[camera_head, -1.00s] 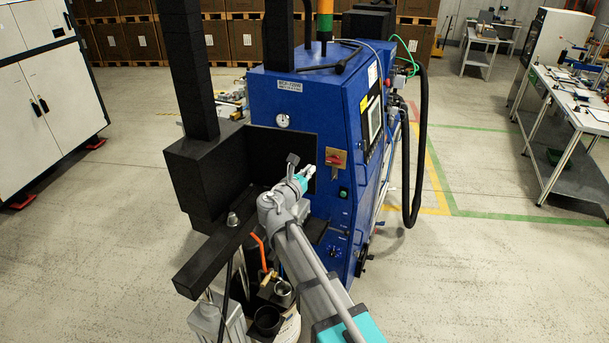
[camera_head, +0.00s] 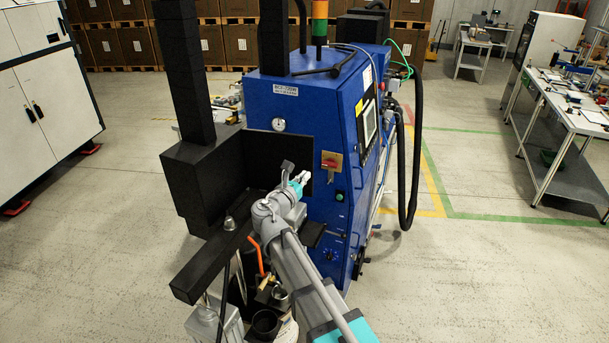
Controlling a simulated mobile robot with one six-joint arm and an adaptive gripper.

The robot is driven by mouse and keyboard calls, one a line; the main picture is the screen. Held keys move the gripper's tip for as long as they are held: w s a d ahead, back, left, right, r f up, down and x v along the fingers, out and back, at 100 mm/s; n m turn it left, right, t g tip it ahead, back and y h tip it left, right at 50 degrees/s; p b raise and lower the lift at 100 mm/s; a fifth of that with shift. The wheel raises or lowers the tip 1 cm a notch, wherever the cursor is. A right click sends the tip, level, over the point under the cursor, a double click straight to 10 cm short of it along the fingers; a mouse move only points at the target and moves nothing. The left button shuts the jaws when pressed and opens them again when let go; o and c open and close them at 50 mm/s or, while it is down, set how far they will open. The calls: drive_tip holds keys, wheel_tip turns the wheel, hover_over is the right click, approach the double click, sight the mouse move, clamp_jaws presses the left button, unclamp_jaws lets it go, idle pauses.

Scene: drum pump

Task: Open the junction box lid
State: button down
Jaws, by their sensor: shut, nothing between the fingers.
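A blue machine cabinet (camera_head: 300,115) stands in the middle of the view. Its front carries a red rotary switch on a yellow plate (camera_head: 331,160), a green button (camera_head: 339,196) and a round gauge (camera_head: 278,124). I cannot tell for sure which part is the junction box; no open lid shows. My gripper (camera_head: 306,176) is shut and empty. Its fingers point toward the cabinet front, left of and slightly below the red switch. Contact cannot be judged. My wrist and forearm hide part of the lower cabinet front.
A black column with a horizontal beam (camera_head: 212,262) stands left of my arm. Below it are a grey box (camera_head: 212,325), an orange hose (camera_head: 258,255) and a black cup (camera_head: 266,322). A black hose (camera_head: 416,150) hangs right of the cabinet. The floor at right is clear up to a workbench (camera_head: 575,115).

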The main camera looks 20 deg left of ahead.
drive_tip(key=s+d, duration=0.1)
drive_tip(key=s, duration=1.1)
drive_tip(key=shift+d, duration=0.25)
drive_tip(key=w+d+f+m+g+h+b, duration=0.25)
drive_tip(key=d+f+m+g, duration=0.4)
drive_tip(key=d, duration=0.65)
drive_tip(key=w+d+f+m+g+h+b, duration=0.1)
drive_tip(key=w+d+f+m+g+h, duration=0.2)
drive_tip(key=d+f+m, duration=0.65)
drive_tip(key=s+d+f+m+g+y+b, duration=0.1)
drive_tip(key=s+d+f+m+g+y, duration=0.1)
drive_tip(key=d+m, duration=0.4)
drive_tip(key=s+d+f+m+g+y+b, duration=0.2)
drive_tip(key=d+f+m, duration=0.3)
drive_tip(key=d, duration=0.3)
drive_tip(key=s+d+f+m+g+y+b, duration=0.2)
drive_tip(key=s+d+f+m+g+y, duration=0.1)
drive_tip(key=d+m, duration=0.4)
drive_tip(key=shift+s+d+f+m+g+y, duration=0.25)
drive_tip(key=shift+s+f+m+g+y, duration=0.1)
drive_tip(key=shift+s+f+g, duration=0.25)
drive_tip(key=shift+d+r, duration=0.1)
